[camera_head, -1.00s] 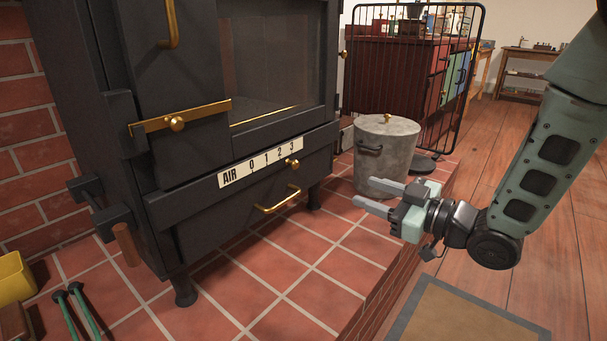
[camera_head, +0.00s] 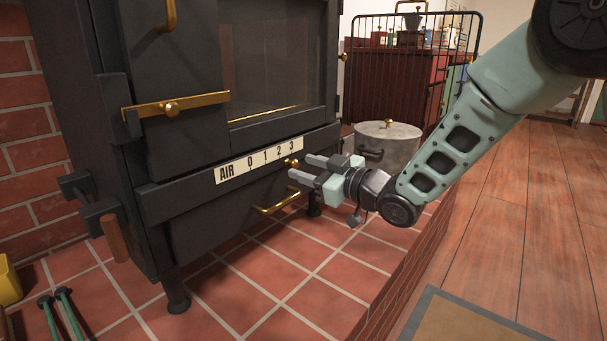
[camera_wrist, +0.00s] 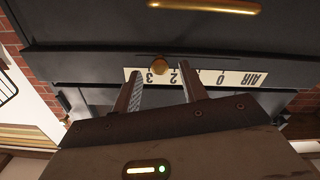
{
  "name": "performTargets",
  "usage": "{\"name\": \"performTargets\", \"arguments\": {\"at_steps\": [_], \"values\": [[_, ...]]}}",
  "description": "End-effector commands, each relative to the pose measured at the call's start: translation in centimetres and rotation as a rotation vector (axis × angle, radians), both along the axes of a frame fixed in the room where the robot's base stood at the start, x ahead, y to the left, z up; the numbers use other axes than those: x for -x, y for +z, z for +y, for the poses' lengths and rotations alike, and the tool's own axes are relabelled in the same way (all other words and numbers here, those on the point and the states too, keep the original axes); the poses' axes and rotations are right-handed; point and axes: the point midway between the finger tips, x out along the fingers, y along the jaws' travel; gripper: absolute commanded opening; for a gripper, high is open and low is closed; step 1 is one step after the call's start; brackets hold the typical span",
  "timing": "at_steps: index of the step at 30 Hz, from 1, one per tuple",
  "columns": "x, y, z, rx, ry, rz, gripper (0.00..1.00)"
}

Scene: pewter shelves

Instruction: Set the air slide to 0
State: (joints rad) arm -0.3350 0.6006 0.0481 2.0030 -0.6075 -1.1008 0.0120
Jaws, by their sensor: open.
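The air slide's brass knob (camera_head: 291,162) sits at the right end of the white AIR scale (camera_head: 240,168), just below the 3, on the black stove front. In the wrist view, which is upside down, the knob (camera_wrist: 159,64) is by the 3 on the scale (camera_wrist: 215,77). My gripper (camera_head: 299,168) is open and empty, its two fingers pointing at the stove front close to the knob. In the wrist view the gripper (camera_wrist: 160,88) has the knob beyond and between its fingertips. I cannot tell whether a finger touches it.
A brass drawer handle (camera_head: 275,203) is below the scale. A brass door latch (camera_head: 175,108) is above it. A grey lidded bucket (camera_head: 388,148) stands behind my gripper on the tiled hearth (camera_head: 310,262).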

Motion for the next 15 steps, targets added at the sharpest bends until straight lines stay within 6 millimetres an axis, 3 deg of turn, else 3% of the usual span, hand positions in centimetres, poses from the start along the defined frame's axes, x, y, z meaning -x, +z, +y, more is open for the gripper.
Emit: {"name": "performTargets", "arguments": {"at_steps": [6,14,15], "values": [[-0.84,0.0,1.11,0.001,0.0,-0.001,0.43],[-0.89,0.05,1.15,0.001,0.0,0.001,0.43],[-0.89,0.05,1.15,0.001,0.0,0.001,0.35]]}}
